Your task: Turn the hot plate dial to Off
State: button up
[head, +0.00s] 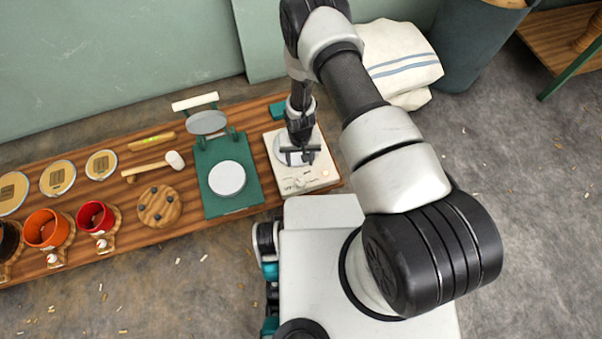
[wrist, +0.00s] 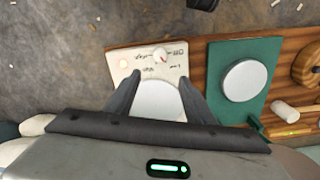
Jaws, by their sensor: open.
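The hot plate (head: 317,180) is a cream box with a round grey-white plate, at the right end of the wooden table. Its plate also shows in the wrist view (wrist: 157,98). The small pale dial (wrist: 160,55) has a red mark and sits on the front panel among printed labels that appear upside down. Which label the mark points at is too small to tell. My gripper (head: 300,156) is above the hot plate's round plate, open and empty. In the wrist view its fingers (wrist: 160,77) frame the plate, and the dial lies beyond the fingertips, apart from them.
A small orange light (head: 325,173) shows on the panel. A green press (head: 243,202) with a round white plate stands close to the left of the hot plate. A mallet (head: 150,168), a wooden disc and several cups stand farther left. Bare floor lies in front.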

aim_at(300, 182)
notch_tip(300, 182, down, 18)
jog(key=b, duration=0.5)
jog(key=shift+s+r, duration=0.15)
jog(key=shift+r, duration=0.05)
jog(key=c, duration=1.1)
jog(key=shift+o, duration=0.2)
jog(key=n, duration=1.1)
jog(key=shift+n, duration=0.4)
